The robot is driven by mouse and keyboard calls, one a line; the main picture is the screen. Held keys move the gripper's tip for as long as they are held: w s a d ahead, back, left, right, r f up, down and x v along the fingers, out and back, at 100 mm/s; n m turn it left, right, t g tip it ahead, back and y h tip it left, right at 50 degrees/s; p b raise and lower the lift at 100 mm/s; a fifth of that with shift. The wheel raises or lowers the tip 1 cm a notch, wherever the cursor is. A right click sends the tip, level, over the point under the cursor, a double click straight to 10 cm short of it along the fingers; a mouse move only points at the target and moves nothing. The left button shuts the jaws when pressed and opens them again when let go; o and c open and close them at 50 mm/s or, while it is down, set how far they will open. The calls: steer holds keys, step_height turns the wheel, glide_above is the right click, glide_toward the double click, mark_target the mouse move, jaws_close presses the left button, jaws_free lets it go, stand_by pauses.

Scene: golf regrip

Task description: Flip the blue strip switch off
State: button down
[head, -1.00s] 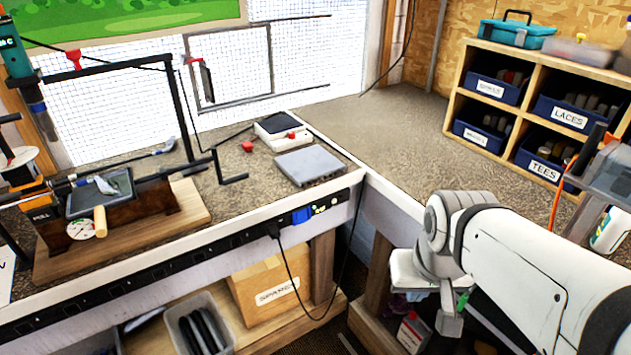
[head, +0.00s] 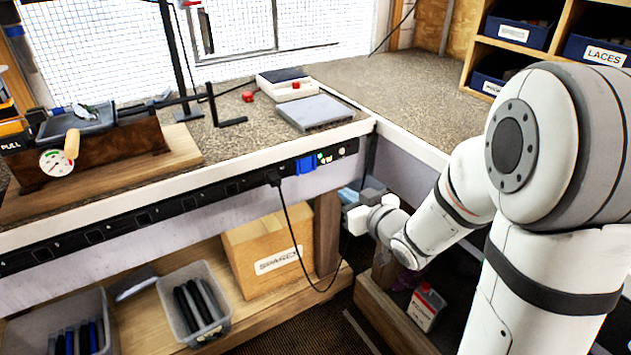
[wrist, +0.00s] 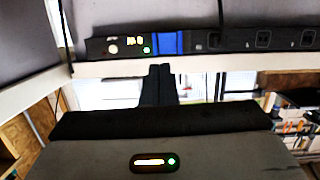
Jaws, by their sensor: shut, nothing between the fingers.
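The blue strip switch (head: 306,164) sits near the right end of the black power strip (head: 205,190) on the bench's front face. Small round buttons and lights are beside it. In the wrist view, which looks upside down, the blue switch (wrist: 166,43) is at the top centre, with a green light next to it. My gripper (wrist: 160,70) is shut and empty, its dark fingertips just below the switch in that picture. A gap seems to remain, but the depth is hard to tell. In the head view my arm's end is low and right of the switch; the fingers cannot be made out there.
A black plug and cord (head: 285,205) hang from the strip just left of the switch. A cardboard box (head: 265,252) and a grey bin (head: 193,305) stand on the shelf below. A grey flat device (head: 314,112) lies on the benchtop above.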

mark_target(307, 171)
steer(key=shift+a+f+y, duration=0.15)
steer(key=shift+a+y, duration=0.25)
steer(key=x, duration=1.4)
steer(key=shift+b, duration=0.4)
steer(key=shift+w+t+b, duration=0.1)
steer(key=shift+t+b, duration=0.3)
steer(key=shift+b, duration=0.65)
steer(key=s+d+f+b, duration=0.1)
steer(key=s+d+f, duration=0.1)
steer(key=s+d, duration=0.5)
steer(key=s, duration=0.4)
steer(key=shift+s+d+f, duration=0.15)
steer(key=shift+s+d, duration=0.1)
steer(key=shift+d, duration=0.1)
